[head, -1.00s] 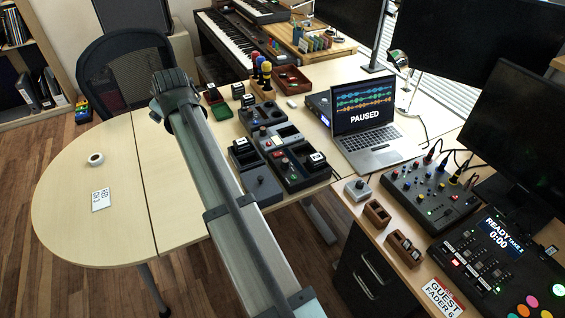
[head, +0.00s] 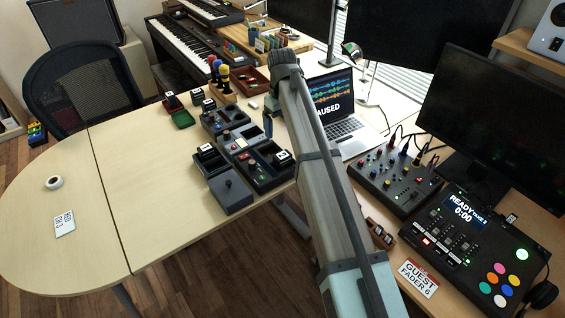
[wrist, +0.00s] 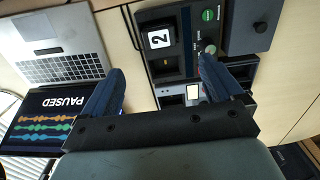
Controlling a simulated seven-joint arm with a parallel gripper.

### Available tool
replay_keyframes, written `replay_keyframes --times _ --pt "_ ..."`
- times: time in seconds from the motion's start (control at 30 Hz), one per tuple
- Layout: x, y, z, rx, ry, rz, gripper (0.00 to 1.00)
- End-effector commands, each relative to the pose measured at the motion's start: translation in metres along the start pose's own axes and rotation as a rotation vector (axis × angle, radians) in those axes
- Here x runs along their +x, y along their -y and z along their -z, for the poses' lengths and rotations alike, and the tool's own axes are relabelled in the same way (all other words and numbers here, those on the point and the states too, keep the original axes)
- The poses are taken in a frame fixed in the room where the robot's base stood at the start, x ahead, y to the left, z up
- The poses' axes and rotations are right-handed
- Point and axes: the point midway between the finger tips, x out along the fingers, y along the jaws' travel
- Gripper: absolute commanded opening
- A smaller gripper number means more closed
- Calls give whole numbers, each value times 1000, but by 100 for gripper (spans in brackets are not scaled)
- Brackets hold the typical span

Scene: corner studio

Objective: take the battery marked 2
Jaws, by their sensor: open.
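The battery marked 2 is a black block with a white label (wrist: 159,39), seated in a slot of a dark charger (wrist: 170,15) in the wrist view. In the head view, a battery with a white label (head: 282,156), probably the same one, sits in the right bay of the near charger; its digit is too small to read. My gripper (wrist: 162,66) is open, with its two blue fingers apart and nothing between them. The battery lies beyond the fingertips, apart from them.
Other white-labelled blocks stand left (head: 206,149) and behind (head: 209,104). A laptop (head: 340,130) is right of the chargers, partly behind my arm. The left tabletop (head: 140,180) is mostly clear.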

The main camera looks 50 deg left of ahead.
Motion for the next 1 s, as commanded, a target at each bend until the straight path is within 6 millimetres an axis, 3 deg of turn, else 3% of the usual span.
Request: replay_keyframes --times 0.27,0.5,1.0 --pt "30 1 -1 0 2 1 94" --pt "71 1 0 -1 2 1 94" --pt "111 -1 0 -1 1 1 94"
